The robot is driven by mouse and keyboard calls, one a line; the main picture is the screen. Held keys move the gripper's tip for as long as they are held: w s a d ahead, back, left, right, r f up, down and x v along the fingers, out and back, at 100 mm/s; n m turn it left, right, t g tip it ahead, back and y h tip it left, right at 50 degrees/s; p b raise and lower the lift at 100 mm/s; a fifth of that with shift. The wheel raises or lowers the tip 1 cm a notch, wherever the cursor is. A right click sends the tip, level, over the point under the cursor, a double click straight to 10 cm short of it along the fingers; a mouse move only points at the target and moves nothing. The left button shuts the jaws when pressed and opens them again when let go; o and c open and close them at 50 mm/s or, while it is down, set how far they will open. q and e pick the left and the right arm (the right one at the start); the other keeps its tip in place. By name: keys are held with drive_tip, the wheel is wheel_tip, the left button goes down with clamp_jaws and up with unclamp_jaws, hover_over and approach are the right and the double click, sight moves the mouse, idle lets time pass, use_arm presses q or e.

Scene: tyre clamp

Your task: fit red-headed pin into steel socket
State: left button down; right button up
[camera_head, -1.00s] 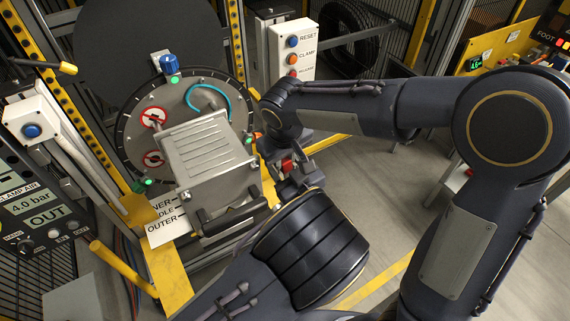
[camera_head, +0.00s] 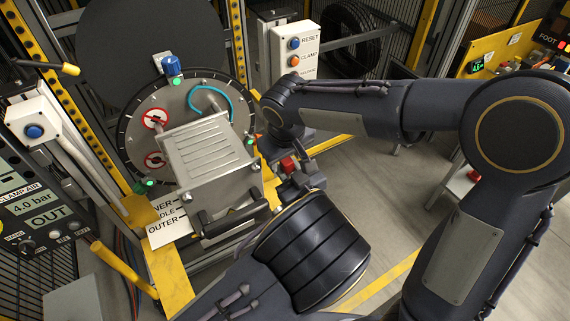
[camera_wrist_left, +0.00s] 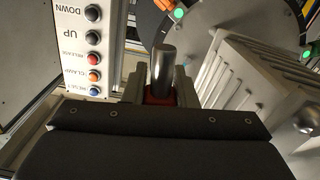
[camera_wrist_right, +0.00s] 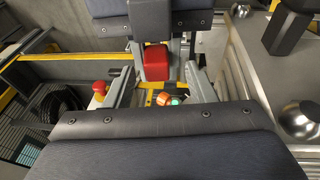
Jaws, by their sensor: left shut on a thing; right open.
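The pin has a bare steel shaft (camera_wrist_left: 163,72) and a red head (camera_wrist_right: 156,62). My left gripper (camera_wrist_left: 160,98) is shut on the pin near its head, and the shaft stands out beyond the fingers. In the head view the red head (camera_head: 289,165) shows right of the grey ribbed block. My right gripper (camera_wrist_right: 163,88) is open, its two fingers apart close to the red head, with no clear contact. In the head view it (camera_head: 305,150) is partly hidden by arm links. I cannot clearly pick out the steel socket.
The ribbed block (camera_head: 208,150) stands before a round dial plate (camera_head: 130,115) with green lamps. A black handle (camera_head: 235,216) juts below it. A white button box (camera_head: 293,48) stands behind my right wrist. A yellow post (camera_head: 122,268) is at lower left.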

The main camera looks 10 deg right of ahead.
drive_tip(key=v, duration=1.1)
drive_tip(key=s+d+f+m+y, duration=0.2)
drive_tip(key=s+d, duration=0.6)
drive_tip(key=d, duration=0.2)
drive_tip(key=s+d+f+m+t+y, duration=0.1)
drive_tip(key=s+f+m, duration=0.1)
drive_tip(key=s, duration=0.4)
drive_tip(key=s+d+f+m+t+y, duration=0.1)
drive_tip(key=s+f+m, duration=0.1)
drive_tip(key=s+f, duration=0.2)
drive_tip(key=shift+s+f, duration=0.3)
drive_tip(key=shift+s, duration=0.75)
